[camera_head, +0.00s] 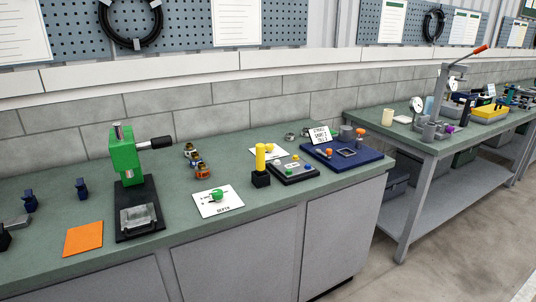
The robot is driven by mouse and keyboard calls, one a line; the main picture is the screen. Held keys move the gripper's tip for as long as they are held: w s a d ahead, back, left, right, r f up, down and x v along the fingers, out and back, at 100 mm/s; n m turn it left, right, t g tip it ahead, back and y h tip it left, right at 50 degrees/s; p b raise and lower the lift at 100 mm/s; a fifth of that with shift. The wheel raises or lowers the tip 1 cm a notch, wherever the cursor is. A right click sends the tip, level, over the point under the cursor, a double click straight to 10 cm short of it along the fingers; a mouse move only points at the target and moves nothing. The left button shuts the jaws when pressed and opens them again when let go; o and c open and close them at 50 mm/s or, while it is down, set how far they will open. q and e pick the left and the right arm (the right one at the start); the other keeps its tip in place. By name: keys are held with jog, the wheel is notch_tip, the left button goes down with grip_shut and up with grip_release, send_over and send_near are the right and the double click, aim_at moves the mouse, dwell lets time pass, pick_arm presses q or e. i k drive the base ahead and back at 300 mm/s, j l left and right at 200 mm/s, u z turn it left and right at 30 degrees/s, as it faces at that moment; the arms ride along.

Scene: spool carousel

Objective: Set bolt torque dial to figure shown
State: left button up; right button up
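A white card marked "DEPTH" (226,206) lies on the near green bench, with a green dial knob (217,195) on it. A second white card with a yellow knob (269,148) lies farther back, partly hidden by a yellow-topped black post (260,160). No label readable as bolt torque shows, so I cannot tell which dial it is. A small white sign (320,134) with black print stands at the back of a blue tray (362,160); its text is too small to read surely. Neither of my grippers is in view.
A green press (125,155) on a black base stands left of the DEPTH card. An orange sheet (83,239) lies at the front left. A dark button box (294,171) sits beside the tray. A second bench (410,143) with an arbor press stands right, across a floor gap.

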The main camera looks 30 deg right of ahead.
aim_at(269, 146)
jog(key=i+l+z, duration=0.65)
jog(key=i+z, duration=0.35)
jog(key=k+l, duration=0.05)
